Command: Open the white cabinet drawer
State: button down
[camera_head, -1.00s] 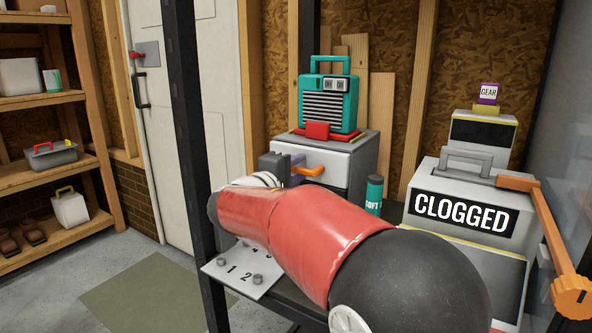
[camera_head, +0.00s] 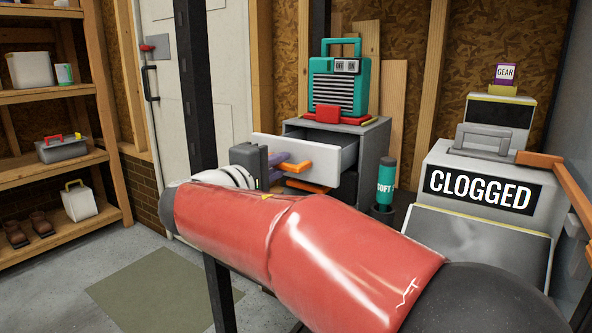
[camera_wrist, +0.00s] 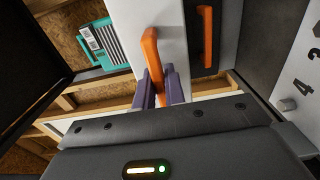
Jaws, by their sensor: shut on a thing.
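The white cabinet drawer (camera_head: 302,151) is the top drawer of a small grey cabinet (camera_head: 374,150), and it stands pulled well out. Its orange handle (camera_head: 295,167) sticks out from the front; the handle also shows in the wrist view (camera_wrist: 153,62). My gripper (camera_head: 272,171) is at the handle, and its purple fingers in the wrist view (camera_wrist: 161,90) are shut on the lower part of it. The drawer front (camera_wrist: 172,30) lies just beyond the fingers. A lower orange handle (camera_wrist: 207,38) belongs to a dark front beside it. My red arm hides the cabinet's lower part.
A teal radio-like box (camera_head: 338,82) and a red block stand on the cabinet. A grey "CLOGGED" machine (camera_head: 478,190) is at the right. A dark post (camera_head: 196,90) rises left of my gripper. Shelves (camera_head: 60,155) stand far left.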

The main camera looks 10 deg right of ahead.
jog(key=shift+v, duration=0.8)
jog(key=c, duration=1.5)
grip_release()
jog(key=shift+o, duration=0.2)
jog(key=shift+a, duration=0.1)
jog(key=v, duration=0.7)
jog(key=shift+s+a, duration=0.15)
jog(key=shift+s, duration=0.1)
